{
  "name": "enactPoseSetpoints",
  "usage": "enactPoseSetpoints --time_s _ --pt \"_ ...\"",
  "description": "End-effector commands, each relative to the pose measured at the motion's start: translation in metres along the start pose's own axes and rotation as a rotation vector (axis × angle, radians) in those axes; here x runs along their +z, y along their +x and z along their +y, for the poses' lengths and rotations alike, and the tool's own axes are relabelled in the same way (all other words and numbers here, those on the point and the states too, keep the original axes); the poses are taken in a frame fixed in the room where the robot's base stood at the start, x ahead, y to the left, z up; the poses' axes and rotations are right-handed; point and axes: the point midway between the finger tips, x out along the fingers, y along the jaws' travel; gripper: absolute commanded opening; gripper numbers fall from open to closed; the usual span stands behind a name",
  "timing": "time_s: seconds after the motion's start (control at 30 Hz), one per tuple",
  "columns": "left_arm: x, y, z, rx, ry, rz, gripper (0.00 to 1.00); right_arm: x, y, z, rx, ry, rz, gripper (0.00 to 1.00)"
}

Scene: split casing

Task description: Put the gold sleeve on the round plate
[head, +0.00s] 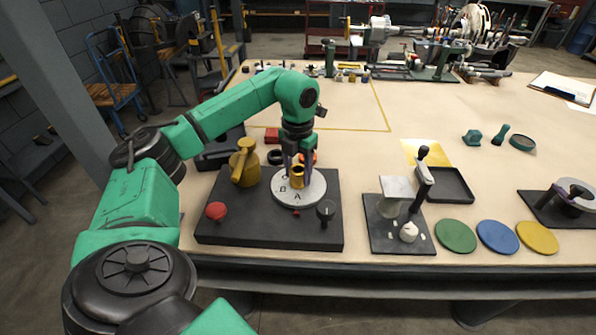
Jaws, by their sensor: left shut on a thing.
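The gold sleeve (297,180) is a small, short golden ring. The round plate (311,195) is a light grey disc marked with letters, on a dark base block. My left gripper (297,168) points down over the disc, its fingers shut on the sleeve. The sleeve appears at the middle of the disc, low over it or on it; I cannot tell if it touches. The fingers hide part of the sleeve and the disc's far side. My right gripper is not in view.
The dark base (237,228) also bears a yellow-gold fixture (244,163), a red knob (216,211) and a black knob (326,211). An orange part (308,158) is just behind the gripper. A small press (399,215) stands to the right.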

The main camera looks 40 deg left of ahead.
Motion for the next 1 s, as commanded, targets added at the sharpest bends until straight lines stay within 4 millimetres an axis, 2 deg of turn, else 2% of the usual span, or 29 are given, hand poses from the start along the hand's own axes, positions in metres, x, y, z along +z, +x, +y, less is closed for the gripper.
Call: enactPoseSetpoints --time_s 0.27,0.3,0.33,0.37,0.63,0.73,0.87,1.0 --pt "0.0 0.003 0.0 0.0 0.0 -0.001 0.0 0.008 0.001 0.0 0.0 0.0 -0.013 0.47" --pt "0.0 0.002 0.0 0.0 0.0 -0.001 0.7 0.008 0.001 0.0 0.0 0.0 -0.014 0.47" --pt "0.0 0.002 0.0 0.0 0.0 -0.001 0.81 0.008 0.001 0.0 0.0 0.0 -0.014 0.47" --pt "0.0 0.002 0.0 0.0 0.0 -0.001 0.84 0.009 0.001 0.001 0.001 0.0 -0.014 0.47" --pt "0.0 0.001 0.0 0.0 0.001 -0.001 0.84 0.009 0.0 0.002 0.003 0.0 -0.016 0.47" --pt "0.001 -0.006 0.0 -0.001 0.001 -0.002 0.84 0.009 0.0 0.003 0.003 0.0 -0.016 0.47" --pt "0.001 -0.032 -0.001 -0.002 0.001 -0.005 0.84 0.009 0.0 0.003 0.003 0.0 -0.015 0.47" --pt "0.002 -0.073 -0.001 -0.002 0.002 -0.008 0.84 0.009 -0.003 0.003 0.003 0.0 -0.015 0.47"
